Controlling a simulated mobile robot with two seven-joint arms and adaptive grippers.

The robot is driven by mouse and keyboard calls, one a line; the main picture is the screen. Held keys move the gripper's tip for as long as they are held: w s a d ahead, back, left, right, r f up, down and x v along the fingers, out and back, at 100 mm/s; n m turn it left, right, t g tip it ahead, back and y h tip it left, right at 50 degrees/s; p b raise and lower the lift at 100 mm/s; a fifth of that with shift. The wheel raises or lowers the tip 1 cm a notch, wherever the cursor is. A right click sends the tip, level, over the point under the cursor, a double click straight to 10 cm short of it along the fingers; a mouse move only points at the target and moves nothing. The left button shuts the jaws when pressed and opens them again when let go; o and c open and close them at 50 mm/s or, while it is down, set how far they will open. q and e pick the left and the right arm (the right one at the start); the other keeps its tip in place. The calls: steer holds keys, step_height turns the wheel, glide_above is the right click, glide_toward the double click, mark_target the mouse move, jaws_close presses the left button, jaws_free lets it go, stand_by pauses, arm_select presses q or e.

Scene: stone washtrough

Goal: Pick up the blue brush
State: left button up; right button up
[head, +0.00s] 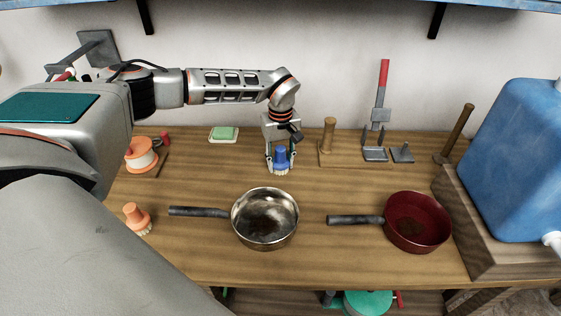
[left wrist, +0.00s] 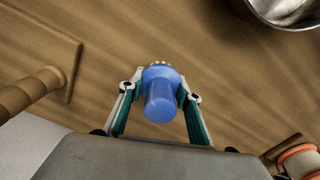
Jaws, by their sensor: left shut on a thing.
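The blue brush (head: 281,158) has a blue knob-like handle and pale bristles pointing down. It is upright at the back middle of the wooden table, behind the steel pan. My left gripper (head: 280,164) comes down over it from above, with one finger on each side. In the left wrist view the blue brush (left wrist: 160,92) sits between the two fingertips (left wrist: 160,90), which close on its sides. I cannot tell whether the bristles touch the table. My right gripper is not in view.
A steel pan (head: 265,219) and a dark red pan (head: 417,223) stand in front. A wooden post stand (head: 328,137) is just right of the brush. A green sponge on a dish (head: 224,134) and an orange brush (head: 136,217) lie left. A blue jug (head: 515,160) stands right.

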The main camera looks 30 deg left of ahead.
mark_target(280, 147)
arm_select(q)
step_height(280, 147, up, 9)
steer(key=shift+f, duration=0.15)
steer(key=shift+a+r, duration=0.15)
steer(key=shift+r, duration=0.15)
steer(key=a+n+t+b, duration=0.1)
steer(key=a+n, duration=0.2)
steer(key=a, duration=0.5)
steer(key=w+a+n+t+y+b, duration=0.1)
steer(key=a+n, duration=0.2)
steer(key=a, duration=0.6)
steer(key=w+a+n+t+y+b, duration=0.1)
steer(key=a+n+b, duration=0.1)
steer(key=a, duration=0.6)
steer(key=shift+a+f+n, duration=0.15)
steer(key=shift+a+n, duration=0.15)
steer(key=shift+n, duration=0.2)
step_height(280, 147, down, 4)
steer(key=b, duration=0.4)
steer(key=shift+s, duration=0.1)
steer(key=shift+f+b, duration=0.25)
steer(key=shift+b, duration=0.15)
steer(key=shift+r, duration=0.15)
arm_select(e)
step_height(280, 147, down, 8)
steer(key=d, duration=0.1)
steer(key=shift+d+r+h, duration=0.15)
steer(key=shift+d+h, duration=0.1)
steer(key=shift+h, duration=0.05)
